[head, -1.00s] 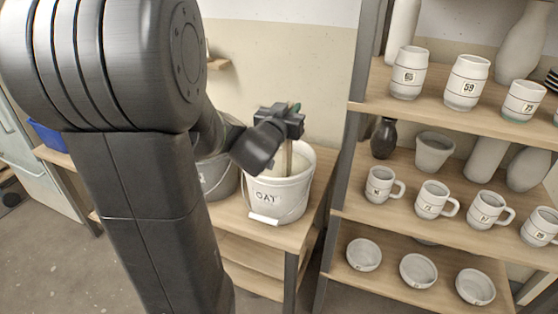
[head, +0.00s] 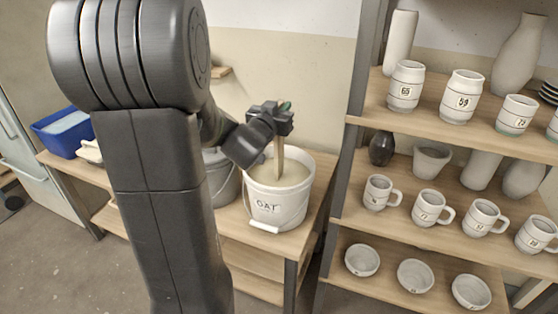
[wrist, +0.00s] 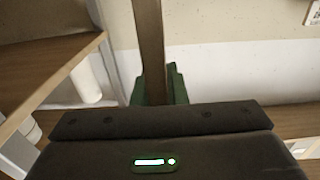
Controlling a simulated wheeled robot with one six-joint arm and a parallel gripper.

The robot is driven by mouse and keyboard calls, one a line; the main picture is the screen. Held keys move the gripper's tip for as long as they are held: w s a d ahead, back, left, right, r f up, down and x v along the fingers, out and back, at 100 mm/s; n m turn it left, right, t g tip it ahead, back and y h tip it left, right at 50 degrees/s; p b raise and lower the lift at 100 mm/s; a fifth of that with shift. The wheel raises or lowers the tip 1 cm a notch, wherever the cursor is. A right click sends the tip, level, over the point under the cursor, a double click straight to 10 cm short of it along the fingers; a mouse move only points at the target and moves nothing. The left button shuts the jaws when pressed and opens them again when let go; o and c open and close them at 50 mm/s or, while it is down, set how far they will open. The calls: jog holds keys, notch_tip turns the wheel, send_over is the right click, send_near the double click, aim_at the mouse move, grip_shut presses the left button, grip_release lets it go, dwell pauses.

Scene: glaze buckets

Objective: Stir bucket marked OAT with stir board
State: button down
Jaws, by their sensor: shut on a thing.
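The bucket marked OAT (head: 275,207) is white with a wire handle and stands on the wooden bench at the centre of the head view. It holds pale beige glaze. The stir board (head: 279,150), a flat wooden stick, stands nearly upright inside the bucket, its lower end hidden in the glaze. My gripper (head: 279,116) is above the bucket, shut on the board's upper part. In the wrist view the board (wrist: 149,45) runs up from between the green-padded fingers (wrist: 158,88).
Another grey-white bucket (head: 221,175) stands just left, partly behind my arm. A blue tub (head: 66,131) sits farther left on the bench. The shelf unit (head: 350,207) on the right holds numbered mugs, vases and bowls close to the OAT bucket.

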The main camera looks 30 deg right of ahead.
notch_tip(320, 180, up, 14)
jog(key=p, duration=1.1)
jog(key=shift+p, duration=0.35)
